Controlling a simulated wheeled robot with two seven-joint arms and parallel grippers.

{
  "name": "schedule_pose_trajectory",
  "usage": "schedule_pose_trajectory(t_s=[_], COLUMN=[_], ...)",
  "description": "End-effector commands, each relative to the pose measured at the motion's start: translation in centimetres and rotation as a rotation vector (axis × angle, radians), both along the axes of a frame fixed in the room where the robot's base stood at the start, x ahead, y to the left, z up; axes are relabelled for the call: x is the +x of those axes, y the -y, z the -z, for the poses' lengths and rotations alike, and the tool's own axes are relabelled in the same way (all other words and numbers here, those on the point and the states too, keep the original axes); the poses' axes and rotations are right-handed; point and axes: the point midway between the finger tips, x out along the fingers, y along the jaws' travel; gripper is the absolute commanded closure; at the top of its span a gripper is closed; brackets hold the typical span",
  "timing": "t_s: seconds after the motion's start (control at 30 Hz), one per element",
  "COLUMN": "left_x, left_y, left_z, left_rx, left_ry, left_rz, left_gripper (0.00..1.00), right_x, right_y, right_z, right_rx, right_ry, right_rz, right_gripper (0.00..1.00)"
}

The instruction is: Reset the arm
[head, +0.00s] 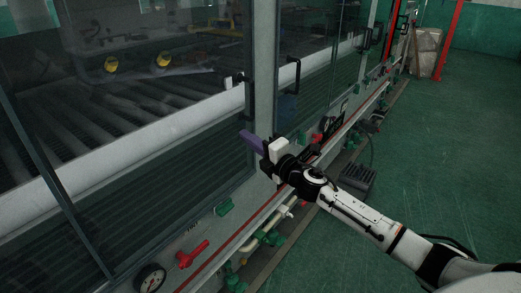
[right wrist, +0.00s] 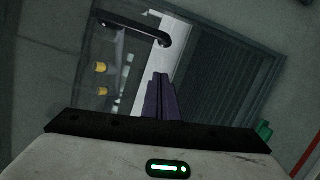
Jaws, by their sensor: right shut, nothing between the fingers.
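My right gripper (head: 251,140) has purple fingers and a white and black body. Its arm comes in from the lower right in the head view. The fingers point at the machine's glazed side, close to a grey door post; I cannot tell whether they touch it. In the right wrist view the two purple fingers (right wrist: 161,97) are together with nothing between them. My left gripper is not in view.
A long conveyor machine with glass doors fills the left. Black door handles (head: 249,98) stick out near the right gripper. Below are a red valve (head: 191,254), a gauge (head: 150,279) and pipes. A dark box (head: 357,178) stands on the green floor, which is clear at right.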

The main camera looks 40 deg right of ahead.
Motion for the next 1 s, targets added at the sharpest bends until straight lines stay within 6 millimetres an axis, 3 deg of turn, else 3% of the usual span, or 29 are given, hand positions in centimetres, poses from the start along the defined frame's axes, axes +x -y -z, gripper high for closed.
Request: schedule_pose_trajectory(t_s=[0.1,0.3,0.77,0.87,1.0], left_x=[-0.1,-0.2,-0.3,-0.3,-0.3], left_y=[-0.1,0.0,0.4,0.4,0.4], left_z=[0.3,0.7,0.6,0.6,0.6], left_rx=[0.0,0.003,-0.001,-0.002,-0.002], left_ry=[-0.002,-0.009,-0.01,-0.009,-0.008], left_rz=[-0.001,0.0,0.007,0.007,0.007], left_gripper=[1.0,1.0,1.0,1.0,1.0], right_x=[-2.6,-5.5,-7.1,-8.2,-11.9], right_y=[0.1,0.4,0.3,-0.7,-3.8], right_z=[0.4,0.5,1.0,3.8,11.3], right_rx=[0.001,0.002,0.023,0.124,0.416], right_ry=[-0.004,-0.003,-0.012,-0.065,-0.221], right_rz=[-0.002,-0.002,0.0,0.006,0.049], right_gripper=[1.0,1.0,1.0,1.0,1.0])
